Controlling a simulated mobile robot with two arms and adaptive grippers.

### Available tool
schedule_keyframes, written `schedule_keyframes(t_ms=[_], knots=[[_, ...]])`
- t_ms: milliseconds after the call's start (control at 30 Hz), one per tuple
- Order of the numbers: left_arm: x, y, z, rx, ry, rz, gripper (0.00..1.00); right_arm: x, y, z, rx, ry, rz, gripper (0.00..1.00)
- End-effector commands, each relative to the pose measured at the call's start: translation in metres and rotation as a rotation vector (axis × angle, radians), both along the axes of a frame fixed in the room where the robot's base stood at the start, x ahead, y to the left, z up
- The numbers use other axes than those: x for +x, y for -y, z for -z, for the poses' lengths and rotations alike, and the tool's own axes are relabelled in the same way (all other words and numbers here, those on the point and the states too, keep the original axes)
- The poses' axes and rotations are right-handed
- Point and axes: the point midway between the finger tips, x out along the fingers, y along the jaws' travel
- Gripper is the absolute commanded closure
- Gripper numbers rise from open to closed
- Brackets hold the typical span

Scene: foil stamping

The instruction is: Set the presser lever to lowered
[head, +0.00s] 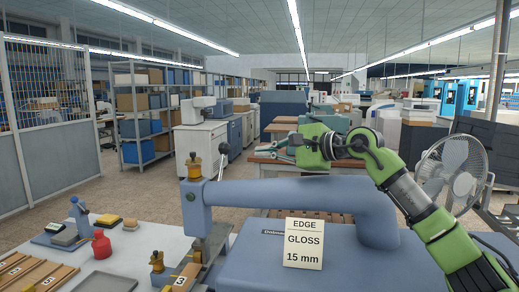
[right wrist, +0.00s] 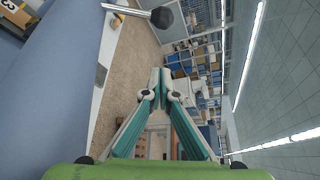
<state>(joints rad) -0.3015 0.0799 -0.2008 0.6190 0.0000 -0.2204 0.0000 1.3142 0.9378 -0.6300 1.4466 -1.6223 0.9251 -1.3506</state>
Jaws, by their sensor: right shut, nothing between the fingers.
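The blue stamping machine (head: 300,198) stands in front of me, with its head at the left end of the long arm. The presser lever (head: 223,149) is a metal rod with a dark knob, tilted upward beside the machine head. Its knob also shows at the top of the right wrist view (right wrist: 161,17). My right gripper (head: 270,148) is above the machine arm, to the right of the knob and apart from it. Its teal fingers (right wrist: 160,76) are shut and empty. My left gripper is not in view.
A card reading "EDGE GLOSS 15 mm" (head: 303,243) is on the machine's front. A pale table (head: 130,262) at left bears a red bottle (head: 101,247), a grey tray (head: 108,282) and wooden pieces. A brass knob (head: 194,167) tops the machine head. A fan (head: 452,170) stands at right.

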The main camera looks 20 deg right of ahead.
Motion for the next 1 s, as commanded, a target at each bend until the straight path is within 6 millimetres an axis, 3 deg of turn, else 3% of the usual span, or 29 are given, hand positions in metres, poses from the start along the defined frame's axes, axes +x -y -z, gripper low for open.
schedule_keyframes(t_ms=[367, 600, 1000], knots=[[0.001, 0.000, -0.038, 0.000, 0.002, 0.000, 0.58, 0.069, -0.043, 0.013, 0.002, -0.004, -0.001, 1.00], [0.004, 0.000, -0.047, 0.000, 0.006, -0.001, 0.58, 0.047, -0.057, 0.001, -0.004, 0.002, 0.000, 1.00], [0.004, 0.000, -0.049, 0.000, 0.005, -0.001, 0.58, 0.040, -0.064, -0.001, -0.001, 0.000, 0.001, 1.00]])
